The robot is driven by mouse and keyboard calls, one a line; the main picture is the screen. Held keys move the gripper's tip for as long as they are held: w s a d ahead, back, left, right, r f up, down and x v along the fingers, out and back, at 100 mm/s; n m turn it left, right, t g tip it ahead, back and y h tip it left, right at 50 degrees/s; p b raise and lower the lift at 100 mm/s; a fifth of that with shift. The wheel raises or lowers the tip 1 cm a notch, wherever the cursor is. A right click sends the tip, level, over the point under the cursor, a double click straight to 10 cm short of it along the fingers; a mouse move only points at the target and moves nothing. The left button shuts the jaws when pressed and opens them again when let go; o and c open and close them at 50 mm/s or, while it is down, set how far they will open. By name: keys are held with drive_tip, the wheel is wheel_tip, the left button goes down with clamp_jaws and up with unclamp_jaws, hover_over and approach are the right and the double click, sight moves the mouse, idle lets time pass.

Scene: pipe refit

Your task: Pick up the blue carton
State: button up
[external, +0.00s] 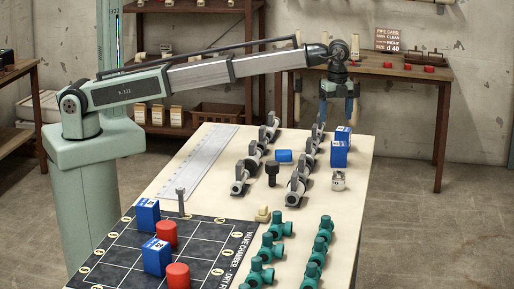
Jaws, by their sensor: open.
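Two upright blue cartons with white labels stand close together at the back right of the table, a nearer one (339,156) and a farther one (343,135). Two more blue cartons stand on the dark gridded mat, one farther back (148,215) and one nearer (157,258). My gripper (337,118) points down above the back-right pair. It is open and nothing shows between its fingers. I cannot tell its exact height above the cartons.
Grey pipe fittings stand in two rows (298,187) beside the pair, with a blue block (284,156) and a black part (272,174) between. A small white jar (338,180) stands in front. Teal valves (262,272) and red cylinders (177,275) are nearer.

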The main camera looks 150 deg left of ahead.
sight(339, 144)
drive_tip(key=f+m, duration=0.1)
drive_tip(key=f, duration=0.1)
drive_tip(key=f+m, duration=0.1)
drive_tip(key=f, duration=0.2)
drive_tip(key=a+f+m, duration=0.1)
drive_tip(key=f+m, duration=0.1)
drive_tip(key=shift+w+f, duration=0.4)
drive_tip(key=shift+a+f, duration=0.1)
drive_tip(key=shift+f, duration=2.85)
drive_tip(key=shift+c, duration=0.4)
drive_tip(key=c, duration=1)
